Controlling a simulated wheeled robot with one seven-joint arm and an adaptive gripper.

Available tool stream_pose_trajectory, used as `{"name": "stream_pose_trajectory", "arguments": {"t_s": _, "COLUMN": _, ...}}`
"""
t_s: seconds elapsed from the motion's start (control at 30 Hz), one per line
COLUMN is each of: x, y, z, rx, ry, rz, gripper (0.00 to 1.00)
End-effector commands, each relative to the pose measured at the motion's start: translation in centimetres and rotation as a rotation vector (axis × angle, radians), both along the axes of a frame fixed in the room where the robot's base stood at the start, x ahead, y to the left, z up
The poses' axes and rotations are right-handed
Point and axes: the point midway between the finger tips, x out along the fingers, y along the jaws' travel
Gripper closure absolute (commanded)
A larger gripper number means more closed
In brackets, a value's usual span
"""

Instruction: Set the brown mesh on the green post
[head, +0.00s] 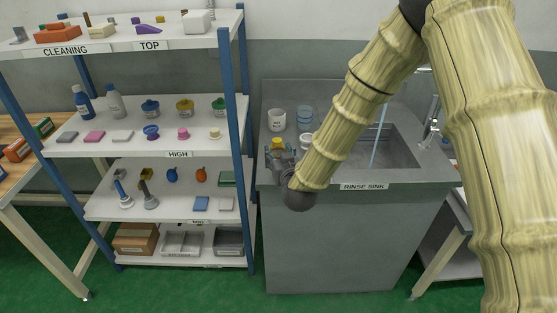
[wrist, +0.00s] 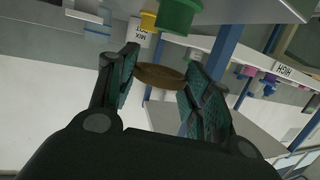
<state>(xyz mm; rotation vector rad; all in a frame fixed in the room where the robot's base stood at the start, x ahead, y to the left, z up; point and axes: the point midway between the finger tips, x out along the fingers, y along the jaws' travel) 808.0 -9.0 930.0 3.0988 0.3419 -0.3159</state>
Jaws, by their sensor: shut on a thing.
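My gripper (wrist: 158,72) is shut on the brown mesh (wrist: 160,76), a round, flat brown disc seen nearly edge-on between the two fingers in the wrist view. In the head view my gripper (head: 279,158) is at the left front edge of the sink counter, and the mesh cannot be made out there. A green cylinder (wrist: 181,14), which looks like the green post, is beyond the fingers at the top of the upside-down wrist view, apart from the mesh. I cannot make it out in the head view, where my arm covers part of the counter.
A yellow piece (wrist: 149,21) is beside the green cylinder; a yellow piece (head: 278,143) also shows behind my gripper. A loaded shelf rack (head: 241,150) stands close on the left.

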Motion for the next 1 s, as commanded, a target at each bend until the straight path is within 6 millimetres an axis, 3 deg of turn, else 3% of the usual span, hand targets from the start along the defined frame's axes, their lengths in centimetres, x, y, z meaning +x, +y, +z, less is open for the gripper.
{"name": "stream_pose_trajectory", "arguments": {"t_s": 0.2, "x": 1.1, "y": 0.1, "z": -0.1, "rx": 0.000, "ry": 0.001, "rz": 0.000, "gripper": 0.65}}
{"name": "stream_pose_trajectory", "arguments": {"t_s": 0.6, "x": 1.1, "y": 0.1, "z": -3.6, "rx": 0.000, "ry": 0.001, "rz": 0.000, "gripper": 0.65}}
{"name": "stream_pose_trajectory", "arguments": {"t_s": 1.0, "x": 1.1, "y": 0.1, "z": -4.1, "rx": -0.001, "ry": 0.001, "rz": 0.001, "gripper": 0.65}}
